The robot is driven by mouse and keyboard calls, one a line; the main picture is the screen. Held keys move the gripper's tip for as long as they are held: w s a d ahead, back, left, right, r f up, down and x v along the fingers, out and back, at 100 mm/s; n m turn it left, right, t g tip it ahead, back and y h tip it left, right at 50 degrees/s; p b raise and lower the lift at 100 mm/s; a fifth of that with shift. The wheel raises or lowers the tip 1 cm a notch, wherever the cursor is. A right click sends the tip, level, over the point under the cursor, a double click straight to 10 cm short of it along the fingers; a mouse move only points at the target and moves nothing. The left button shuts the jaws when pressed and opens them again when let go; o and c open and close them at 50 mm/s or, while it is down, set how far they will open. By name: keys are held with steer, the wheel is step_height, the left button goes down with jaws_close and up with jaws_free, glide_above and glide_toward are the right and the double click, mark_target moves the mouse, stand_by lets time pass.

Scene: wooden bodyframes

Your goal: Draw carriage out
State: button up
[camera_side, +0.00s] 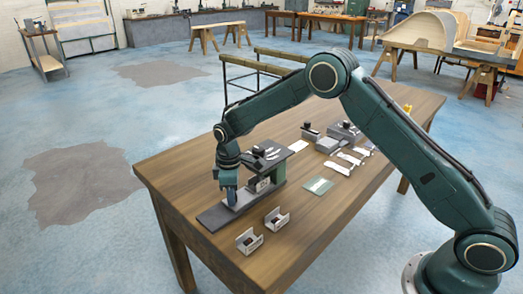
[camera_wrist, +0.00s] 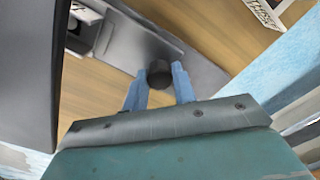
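A grey device stands on the wooden table, with a long flat base (camera_side: 213,217) reaching toward the table's left end and a taller block with a dark top (camera_side: 268,157) behind it. I cannot pick out the carriage as a separate part. My gripper (camera_side: 231,200) points down over the base, beside the block. In the wrist view my gripper's two blue fingers (camera_wrist: 160,84) stand on either side of a black round knob (camera_wrist: 159,74) above the grey base (camera_wrist: 200,75). The knob nearly fills the gap. Whether the fingers press on it is not clear.
Two small open grey brackets (camera_side: 249,240) (camera_side: 276,220) lie in front of the base. The front middle of the table (camera_side: 300,238) is bare.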

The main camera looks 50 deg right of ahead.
jaws_close()
steer(key=a, duration=0.9)
steer(key=shift+a, duration=0.3)
steer(key=o, duration=0.6)
jaws_free()
steer(key=shift+a, duration=0.1)
steer(key=shift+c, duration=0.2)
step_height(320, 180, up, 14)
